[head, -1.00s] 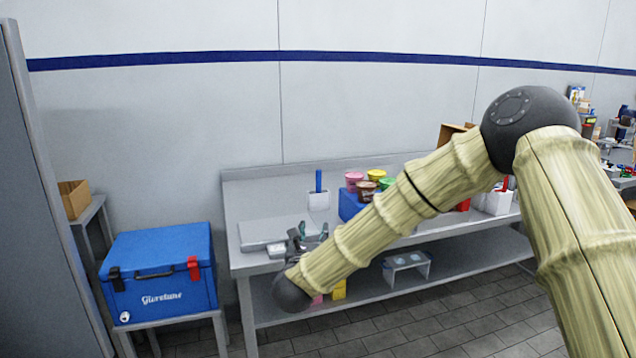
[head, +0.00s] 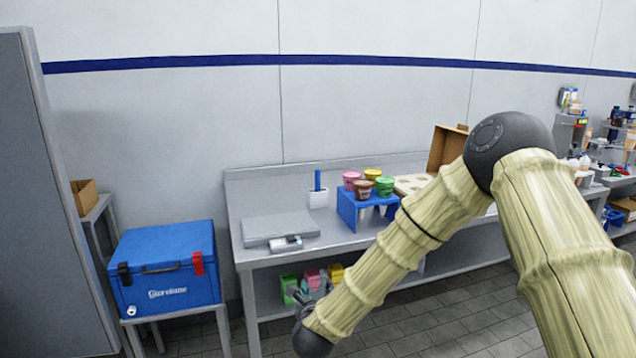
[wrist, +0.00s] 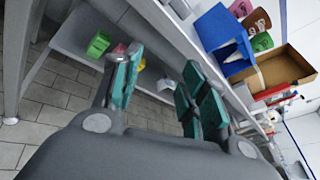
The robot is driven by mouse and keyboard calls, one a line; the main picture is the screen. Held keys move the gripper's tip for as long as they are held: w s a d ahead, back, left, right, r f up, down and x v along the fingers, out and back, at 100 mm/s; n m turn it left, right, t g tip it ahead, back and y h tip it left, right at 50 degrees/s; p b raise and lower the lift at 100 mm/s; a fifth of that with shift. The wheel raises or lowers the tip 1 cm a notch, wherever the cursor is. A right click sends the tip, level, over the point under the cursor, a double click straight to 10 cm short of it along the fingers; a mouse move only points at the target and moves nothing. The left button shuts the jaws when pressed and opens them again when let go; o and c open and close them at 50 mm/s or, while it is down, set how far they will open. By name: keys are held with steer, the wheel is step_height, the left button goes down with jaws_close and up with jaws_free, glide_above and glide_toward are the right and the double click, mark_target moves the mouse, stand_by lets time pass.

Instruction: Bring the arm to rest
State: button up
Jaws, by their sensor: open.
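My gripper (head: 312,293) is low in front of the metal workbench (head: 262,256), below the level of its top, at the end of my bent arm. In the wrist view my gripper (wrist: 158,88) shows its green-padded fingers spread apart with nothing between them. Behind the fingers are the floor and the bench's lower shelf. In the head view my own wrist and forearm hide part of the shelf.
On the bench are a flat scale (head: 280,229), a blue rack (head: 347,212) of coloured tubs, a white holder (head: 318,199) and an open cardboard box (head: 446,148). Small boxes (head: 336,272) sit on the shelf. A blue cooler (head: 165,265) stands at left.

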steer(key=s+d+f+n+g+y+p, duration=0.15)
steer(key=s+d+f+n+g, duration=0.3)
steer(key=s+f+n, duration=0.55)
steer(key=s+d+f+n+g+p, duration=0.25)
steer(key=s+d+f+n, duration=0.4)
steer(key=s+f, duration=0.65)
steer(key=s+d+f+n+g+p, duration=0.1)
steer(key=s+d+n+g, duration=0.2)
steer(key=s, duration=0.6)
steer(key=s+d+f+n+g+p, duration=0.1)
steer(key=s+d+f+n+g, duration=0.1)
steer(key=s+d+n, duration=0.3)
steer(key=s+d+f+n+g, duration=0.1)
steer(key=s+d+n+g, duration=0.2)
steer(key=s, duration=1.1)
steer(key=shift+d+f+n+g+h+p, duration=0.3)
steer(key=shift+d+n+h+p, duration=0.25)
steer(key=shift+n, duration=0.5)
steer(key=shift+c, duration=0.8)
